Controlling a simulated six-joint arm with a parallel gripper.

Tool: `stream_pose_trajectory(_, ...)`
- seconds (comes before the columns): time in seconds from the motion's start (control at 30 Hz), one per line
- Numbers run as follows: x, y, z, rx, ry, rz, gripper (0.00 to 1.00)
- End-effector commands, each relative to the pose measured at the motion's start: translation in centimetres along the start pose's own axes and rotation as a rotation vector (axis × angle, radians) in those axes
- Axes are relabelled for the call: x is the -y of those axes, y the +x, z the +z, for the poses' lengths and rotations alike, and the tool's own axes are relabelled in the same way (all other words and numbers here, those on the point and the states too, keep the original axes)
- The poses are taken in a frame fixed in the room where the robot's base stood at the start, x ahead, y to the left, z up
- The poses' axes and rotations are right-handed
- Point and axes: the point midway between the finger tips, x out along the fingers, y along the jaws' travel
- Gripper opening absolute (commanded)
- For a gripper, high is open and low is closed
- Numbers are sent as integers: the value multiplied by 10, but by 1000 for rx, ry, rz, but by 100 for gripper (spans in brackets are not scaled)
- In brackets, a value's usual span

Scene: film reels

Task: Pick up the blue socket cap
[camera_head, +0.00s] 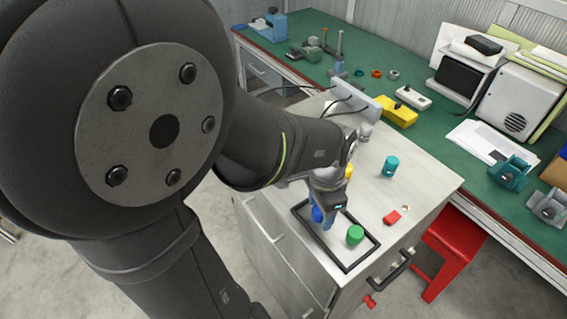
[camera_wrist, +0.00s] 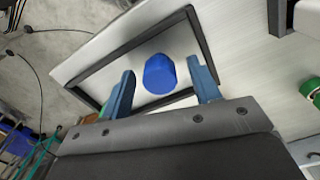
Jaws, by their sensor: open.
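The blue socket cap (camera_wrist: 160,74) stands inside a black rectangular frame on the light cabinet top. In the wrist view it lies between and a little beyond the two blue fingers of my gripper (camera_wrist: 164,90), with gaps on both sides. In the head view the blue cap (camera_head: 317,214) is partly hidden by my gripper (camera_head: 325,222), which is low over the frame. My gripper is open and empty.
A green cap (camera_head: 355,235) stands in the right part of the black frame (camera_head: 366,252). A teal cap (camera_head: 390,166), a red piece (camera_head: 392,218) and a partly hidden yellow item (camera_head: 348,172) are on the cabinet top (camera_head: 425,178). A green bench (camera_head: 400,75) runs behind.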

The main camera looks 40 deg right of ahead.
Motion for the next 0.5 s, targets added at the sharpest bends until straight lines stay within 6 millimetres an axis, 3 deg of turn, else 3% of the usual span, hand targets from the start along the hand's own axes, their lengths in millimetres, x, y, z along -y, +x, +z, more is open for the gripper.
stream_pose_trajectory(0.1,0,0,0,0,0,0,55)
stream_pose_trajectory(0.33,0,0,0,0,0,0,10)
stream_pose_trajectory(0.5,0,-1,0,0,0,0,9)
